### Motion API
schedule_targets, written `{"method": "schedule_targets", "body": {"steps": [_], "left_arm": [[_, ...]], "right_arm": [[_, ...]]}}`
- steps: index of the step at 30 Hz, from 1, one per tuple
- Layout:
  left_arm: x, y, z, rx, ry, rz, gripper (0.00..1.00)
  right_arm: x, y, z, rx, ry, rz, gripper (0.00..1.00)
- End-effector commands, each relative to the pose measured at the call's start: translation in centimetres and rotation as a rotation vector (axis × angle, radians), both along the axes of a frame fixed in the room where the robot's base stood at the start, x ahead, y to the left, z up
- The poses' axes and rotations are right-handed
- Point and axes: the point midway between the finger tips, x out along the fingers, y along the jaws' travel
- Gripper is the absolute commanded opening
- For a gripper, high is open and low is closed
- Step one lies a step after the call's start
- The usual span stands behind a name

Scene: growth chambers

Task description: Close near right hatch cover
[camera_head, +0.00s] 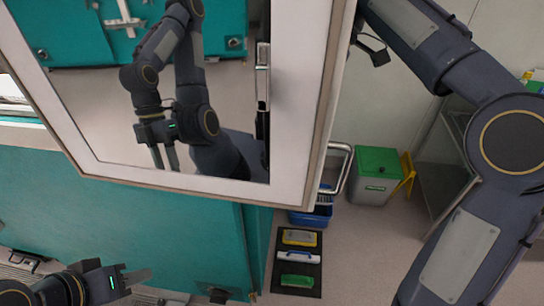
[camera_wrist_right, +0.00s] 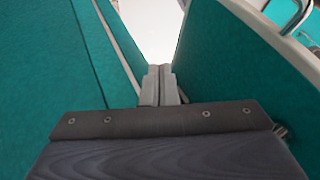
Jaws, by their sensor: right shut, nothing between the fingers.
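The hatch cover (camera_head: 309,90) fills the upper left of the head view. It has a thick white frame, a clear or shiny pane and a metal bar handle (camera_head: 346,172) at its right edge, and stands out above the teal chamber front (camera_head: 150,205). An arm and gripper show in the pane; I cannot tell whether through it or mirrored. My right gripper (camera_wrist_right: 161,84) is shut and empty in the right wrist view, between a teal surface and a teal panel with a white edge. My left gripper (camera_head: 130,278) is low at the left, clear of the cover; its finger gap is unclear.
A green-lidded bin (camera_head: 376,162) and a blue crate (camera_head: 311,216) stand on the floor right of the chamber. A dark mat (camera_head: 283,265) holds several cleaning tools. A metal rack (camera_head: 445,150) is partly hidden behind my right arm. Open floor lies between.

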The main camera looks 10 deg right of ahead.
Motion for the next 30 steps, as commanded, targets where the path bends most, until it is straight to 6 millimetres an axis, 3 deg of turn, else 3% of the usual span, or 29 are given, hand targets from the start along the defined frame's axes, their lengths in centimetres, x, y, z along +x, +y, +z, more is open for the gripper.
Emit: {"method": "schedule_targets", "body": {"steps": [15, 22, 30], "left_arm": [[-0.1, 0.0, -0.8, 0.000, 0.000, 0.000, 0.36], [0.0, 0.0, -0.1, 0.000, 0.000, 0.000, 0.36], [0.0, 0.0, 0.0, 0.000, 0.000, 0.000, 0.36]], "right_arm": [[-3.4, 4.5, -7.9, -0.007, 0.004, -0.003, 0.00], [-6.3, 5.5, -7.7, -0.006, 0.001, -0.005, 0.00], [-7.1, 5.7, -7.8, -0.006, 0.002, -0.006, 0.00]]}}
